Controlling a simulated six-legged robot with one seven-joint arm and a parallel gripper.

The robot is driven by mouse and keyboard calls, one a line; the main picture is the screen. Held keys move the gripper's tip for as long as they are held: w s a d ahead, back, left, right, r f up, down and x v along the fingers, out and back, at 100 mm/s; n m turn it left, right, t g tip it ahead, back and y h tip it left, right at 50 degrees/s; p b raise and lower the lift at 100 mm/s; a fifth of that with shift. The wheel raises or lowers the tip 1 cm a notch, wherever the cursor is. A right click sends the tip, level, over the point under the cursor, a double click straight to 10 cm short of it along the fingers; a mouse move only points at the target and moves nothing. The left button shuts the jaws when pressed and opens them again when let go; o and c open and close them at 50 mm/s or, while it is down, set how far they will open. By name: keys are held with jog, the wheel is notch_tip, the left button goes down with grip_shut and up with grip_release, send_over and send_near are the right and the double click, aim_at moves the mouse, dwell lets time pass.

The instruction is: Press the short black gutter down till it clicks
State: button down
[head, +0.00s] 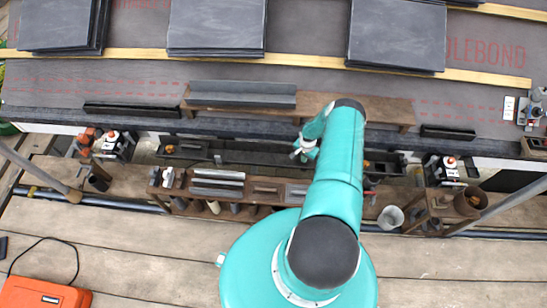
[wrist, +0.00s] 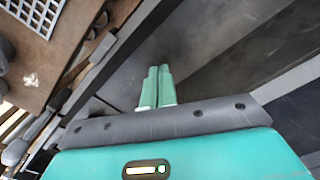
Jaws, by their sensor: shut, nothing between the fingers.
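A black gutter (head: 255,154) runs along the eave in the head view, below the edge of the roof membrane. My arm hides part of it, and I cannot tell clearly where the short piece begins and ends. My gripper (head: 303,152) is over this gutter line, just left of my arm. In the wrist view my gripper (wrist: 157,85) has its two green fingers together with nothing between them. Dark grey surfaces lie under the fingertips; whether they touch cannot be told.
A wooden bench (head: 262,207) with grey and dark pieces stands in front of the eave. Slate stacks (head: 215,27) lie higher on the roof. A grey trough-like piece (head: 240,94) rests on a board. A white bucket (head: 391,217) stands right of my arm.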

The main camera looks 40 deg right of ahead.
notch_tip(320, 180, up, 9)
dwell(1.3)
